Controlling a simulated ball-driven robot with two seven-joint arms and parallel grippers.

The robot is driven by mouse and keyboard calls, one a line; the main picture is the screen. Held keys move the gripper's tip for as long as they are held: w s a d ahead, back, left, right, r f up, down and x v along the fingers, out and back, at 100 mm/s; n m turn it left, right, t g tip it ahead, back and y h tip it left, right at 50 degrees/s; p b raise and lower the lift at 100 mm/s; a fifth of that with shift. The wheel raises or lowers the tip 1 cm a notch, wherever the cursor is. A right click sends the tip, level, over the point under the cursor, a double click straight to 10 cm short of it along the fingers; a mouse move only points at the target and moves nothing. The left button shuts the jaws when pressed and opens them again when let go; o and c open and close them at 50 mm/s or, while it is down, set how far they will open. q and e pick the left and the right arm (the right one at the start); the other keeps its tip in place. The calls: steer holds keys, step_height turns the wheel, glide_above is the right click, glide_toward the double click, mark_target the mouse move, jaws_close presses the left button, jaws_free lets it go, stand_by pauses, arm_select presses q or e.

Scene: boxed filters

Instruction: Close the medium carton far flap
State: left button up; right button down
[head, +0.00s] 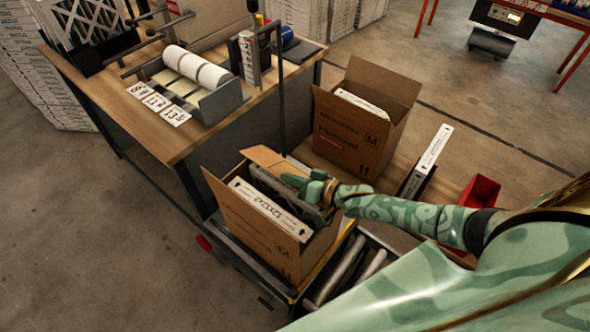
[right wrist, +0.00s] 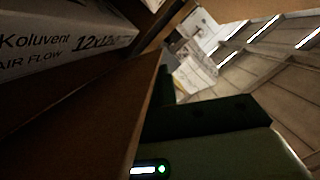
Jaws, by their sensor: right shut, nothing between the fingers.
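The near carton (head: 262,240) is open and holds white boxed filters (head: 268,208). Its flap (head: 270,158) stands up at the far side, behind the filters. My right gripper (head: 294,181) is shut and empty, over the carton's opening close to that flap; contact cannot be told. In the right wrist view, my dark gripper part (right wrist: 205,115) is beside a brown cardboard panel (right wrist: 95,120), with a printed filter box (right wrist: 65,40) at upper left. A second carton marked M (head: 347,135) stands farther back, flaps up, with a white box (head: 362,103) inside. My left gripper is not in view.
A wooden workbench (head: 180,140) with a label roll dispenser (head: 200,85) stands left of the cartons. Rollers (head: 345,268) lie right of the near carton. A red bin (head: 481,195) and an upright white box (head: 431,160) stand at the right.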

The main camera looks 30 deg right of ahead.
steer(key=shift+a+f+n, duration=0.15)
steer(key=shift+f+n, duration=0.1)
steer(key=shift+n, duration=0.05)
steer(key=shift+s, duration=0.1)
stand_by(0.4)
